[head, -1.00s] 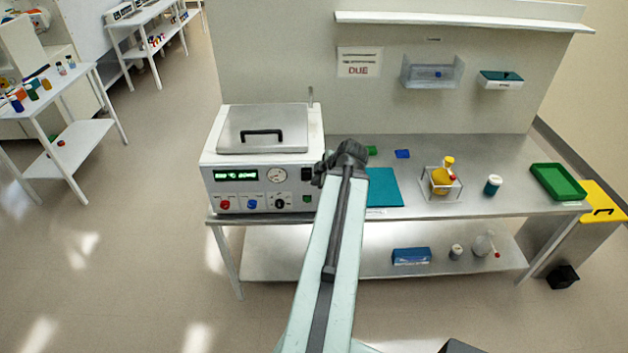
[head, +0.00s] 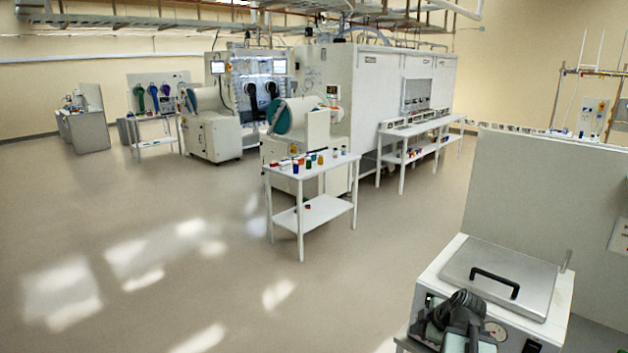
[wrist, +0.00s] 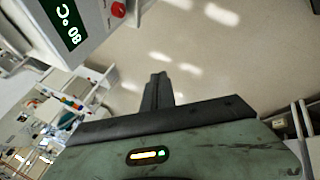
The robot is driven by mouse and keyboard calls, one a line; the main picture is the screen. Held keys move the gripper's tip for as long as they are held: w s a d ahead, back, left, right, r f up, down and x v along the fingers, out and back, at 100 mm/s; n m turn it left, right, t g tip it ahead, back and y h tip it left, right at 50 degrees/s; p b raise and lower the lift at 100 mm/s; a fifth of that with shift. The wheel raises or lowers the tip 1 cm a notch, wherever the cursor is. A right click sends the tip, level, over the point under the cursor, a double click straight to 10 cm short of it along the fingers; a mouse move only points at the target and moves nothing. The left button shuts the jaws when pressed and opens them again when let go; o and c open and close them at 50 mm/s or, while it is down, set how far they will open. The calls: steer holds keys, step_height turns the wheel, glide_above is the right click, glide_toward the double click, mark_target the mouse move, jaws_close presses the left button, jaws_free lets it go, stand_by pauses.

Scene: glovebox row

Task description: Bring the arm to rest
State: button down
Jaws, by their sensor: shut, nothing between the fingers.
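My gripper (wrist: 158,85) shows in the wrist view with its dark fingers together and nothing between them. In the head view the dark end of my arm (head: 455,315) is at the lower right, in front of the white heated box with a grey lid (head: 500,275). The fingers themselves cannot be made out there. In the wrist view the box's green display (wrist: 66,20) and red button (wrist: 118,9) are at the upper left, apart from the fingers. The floor lies beyond the fingertips.
A white table (head: 322,212) with several small bottles stands mid-room. Behind it are a large white glovebox (head: 385,75) and a long white bench (head: 420,128). A grey panel (head: 545,190) rises behind the heated box. The floor (head: 180,240) at left is clear.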

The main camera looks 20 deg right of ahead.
steer(key=w+a+f+n+g+y+b, duration=0.1)
steer(key=w+a+f, duration=0.1)
steer(key=a, duration=0.7)
steer(key=w+a+f+g, duration=0.1)
steer(key=w+a, duration=0.2)
steer(key=a, duration=0.6)
steer(key=w+a+f+n+g+y+b, duration=0.1)
steer(key=w+a+f, duration=0.1)
steer(key=a, duration=0.7)
steer(key=s+a+f+m+g+h, duration=0.1)
steer(key=s+a+f+m+g, duration=0.15)
steer(key=a, duration=0.75)
steer(key=shift+s+d+r+m+g+h, duration=0.1)
steer(key=shift+s+d+m+g+h, duration=0.35)
steer(key=shift+m, duration=1.35)
steer(key=shift+s+d+r+m+h, duration=0.15)
steer(key=shift+s+m, duration=0.65)
steer(key=shift+m, duration=0.95)
steer(key=shift+s+d+f+m+g+h, duration=0.15)
steer(key=shift+s+d+m, duration=0.35)
steer(key=shift+m, duration=1.3)
steer(key=shift+s+r, duration=0.1)
